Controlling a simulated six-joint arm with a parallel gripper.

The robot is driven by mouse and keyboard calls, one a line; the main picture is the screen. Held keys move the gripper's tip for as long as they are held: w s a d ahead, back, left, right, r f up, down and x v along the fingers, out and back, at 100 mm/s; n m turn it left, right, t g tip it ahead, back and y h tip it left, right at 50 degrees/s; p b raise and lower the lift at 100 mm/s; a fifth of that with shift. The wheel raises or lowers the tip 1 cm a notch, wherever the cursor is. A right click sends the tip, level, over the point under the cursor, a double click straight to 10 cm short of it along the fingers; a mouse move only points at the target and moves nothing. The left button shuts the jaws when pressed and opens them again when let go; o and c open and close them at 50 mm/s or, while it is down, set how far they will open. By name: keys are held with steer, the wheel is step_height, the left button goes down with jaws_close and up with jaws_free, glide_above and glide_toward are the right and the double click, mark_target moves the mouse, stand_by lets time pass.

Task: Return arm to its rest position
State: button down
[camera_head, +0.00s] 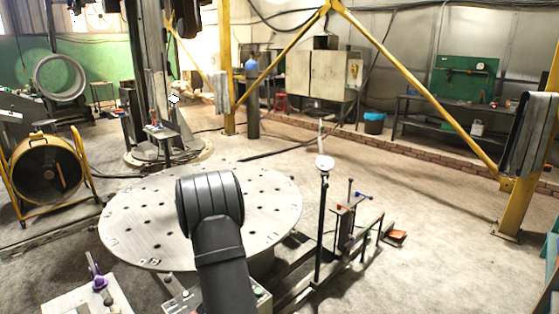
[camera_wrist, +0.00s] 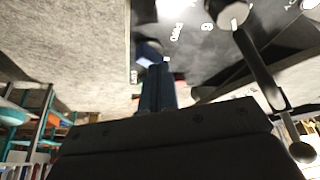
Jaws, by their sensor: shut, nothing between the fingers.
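My arm's dark links (camera_head: 212,225) rise from the bottom of the head view, with a ribbed joint in front of the round perforated table (camera_head: 270,205). My gripper does not show in the head view; the arm link may hide it. In the wrist view my gripper (camera_wrist: 158,72) points away from the camera with its two dark fingers together. It is shut and holds nothing. I cannot tell from these views how far it is from the table.
A thin stand with a pale disc top (camera_head: 324,162) and a low metal frame (camera_head: 355,225) stand right of the table. A small bench (camera_head: 80,300) is at lower left. A yellow drum fan (camera_head: 47,170) is farther left. Floor (camera_head: 440,250) is open at right.

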steer(key=shift+n+y, duration=0.4)
steer(key=shift+n, duration=0.5)
steer(key=s+f, duration=0.1)
steer(key=s, duration=0.1)
steer(key=s+f, duration=0.2)
steer(key=shift+s+d+f, duration=0.1)
steer(key=shift+s+f, duration=0.15)
steer(key=d+v, duration=0.1)
steer(key=v, duration=0.9)
steer(key=w+a+n+g, duration=0.1)
steer(key=w+a+g, duration=0.2)
steer(key=w+a, duration=0.5)
steer(key=shift+w+f+n+g, duration=0.35)
steer(key=shift+w+n+g, duration=0.05)
steer(key=shift+w, duration=0.2)
